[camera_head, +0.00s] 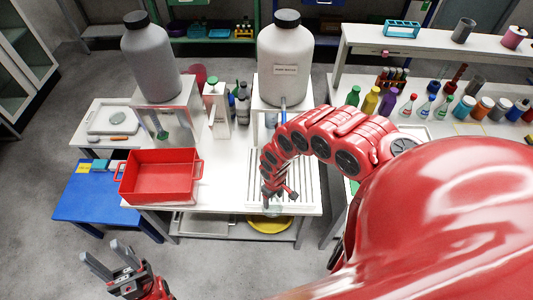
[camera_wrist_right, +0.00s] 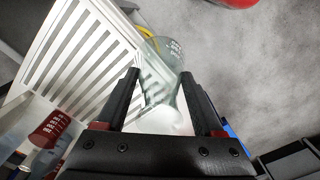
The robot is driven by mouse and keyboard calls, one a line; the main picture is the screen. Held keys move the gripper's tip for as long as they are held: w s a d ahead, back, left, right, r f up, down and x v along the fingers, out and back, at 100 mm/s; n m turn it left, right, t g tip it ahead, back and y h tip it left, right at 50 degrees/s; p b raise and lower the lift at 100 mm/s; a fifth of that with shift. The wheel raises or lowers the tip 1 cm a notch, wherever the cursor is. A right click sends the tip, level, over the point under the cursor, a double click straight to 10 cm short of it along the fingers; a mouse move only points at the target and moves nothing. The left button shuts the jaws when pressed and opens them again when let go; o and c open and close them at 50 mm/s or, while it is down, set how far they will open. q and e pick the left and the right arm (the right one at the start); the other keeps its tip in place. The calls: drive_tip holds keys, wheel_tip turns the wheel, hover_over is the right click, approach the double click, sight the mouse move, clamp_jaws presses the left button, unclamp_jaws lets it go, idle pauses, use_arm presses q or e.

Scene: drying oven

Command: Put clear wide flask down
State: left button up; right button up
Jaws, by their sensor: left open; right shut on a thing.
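The clear wide flask (camera_wrist_right: 168,52) is transparent with white graduation marks. In the right wrist view its neck is between the fingers of my right gripper (camera_wrist_right: 160,76), and its wide body extends beyond the fingertips. The rack's slats also show beside the flask in the right wrist view (camera_wrist_right: 72,58). I cannot tell whether the flask touches the rack. My left gripper (camera_head: 105,254) is open and empty over the floor at lower left.
A red tray (camera_head: 158,174) stands left of the rack on the white table. Large bottles on stands (camera_head: 285,57) (camera_head: 150,60) are behind. A yellow bowl (camera_head: 268,224) is on the shelf below. Several small bottles crowd the right bench (camera_head: 485,123).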

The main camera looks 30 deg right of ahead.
drive_tip(key=w+d+f+b, duration=0.1)
drive_tip(key=w+d+b, duration=0.1)
drive_tip(key=w+b, duration=0.2)
drive_tip(key=w+d+f+b, duration=0.2)
drive_tip(key=w+b, duration=0.3)
drive_tip(key=w+d+f+b, duration=0.1)
drive_tip(key=w+f+b, duration=0.1)
drive_tip(key=w+b, duration=0.3)
drive_tip(key=shift+w+d+f, duration=0.1)
drive_tip(key=shift+w+d, duration=0.15)
drive_tip(key=shift+d, duration=0.15)
drive_tip(key=o, duration=1)
drive_tip(key=shift+f, duration=0.1)
drive_tip(key=o, duration=0.5)
